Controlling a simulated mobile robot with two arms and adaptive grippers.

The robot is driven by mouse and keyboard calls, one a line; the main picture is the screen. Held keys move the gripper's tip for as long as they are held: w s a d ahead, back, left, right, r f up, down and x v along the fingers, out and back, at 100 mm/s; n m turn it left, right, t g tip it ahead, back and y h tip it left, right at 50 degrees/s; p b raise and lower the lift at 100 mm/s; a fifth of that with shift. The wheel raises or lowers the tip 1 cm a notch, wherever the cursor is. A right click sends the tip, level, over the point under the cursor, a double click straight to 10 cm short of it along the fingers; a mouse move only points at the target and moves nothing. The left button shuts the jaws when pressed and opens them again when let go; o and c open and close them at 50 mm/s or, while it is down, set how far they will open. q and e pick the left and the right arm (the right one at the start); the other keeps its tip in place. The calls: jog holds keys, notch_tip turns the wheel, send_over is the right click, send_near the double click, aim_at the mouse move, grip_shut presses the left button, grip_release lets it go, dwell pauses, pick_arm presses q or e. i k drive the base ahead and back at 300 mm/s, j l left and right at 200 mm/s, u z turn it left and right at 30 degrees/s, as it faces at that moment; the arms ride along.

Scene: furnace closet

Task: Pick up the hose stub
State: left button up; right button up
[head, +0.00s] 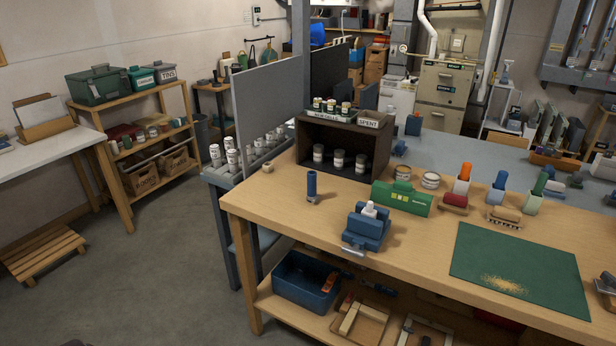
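A short upright blue cylinder (312,184) with a pale metal-looking lower end stands near the left end of the wooden workbench (270,204). It looks like the hose stub, though its detail is small. Nothing touches it, and the bench top around it is bare. Neither of my grippers can be made out in the head view.
A blue vise (366,232) with a white piece in it is right of the cylinder, at the bench's front edge. A dark open box (308,150) with cans stands behind. A green case (402,199) and green mat (520,268) lie right.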

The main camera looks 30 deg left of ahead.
aim_at(312, 175)
jog(key=j+u, duration=0.1)
jog(key=u, duration=0.95)
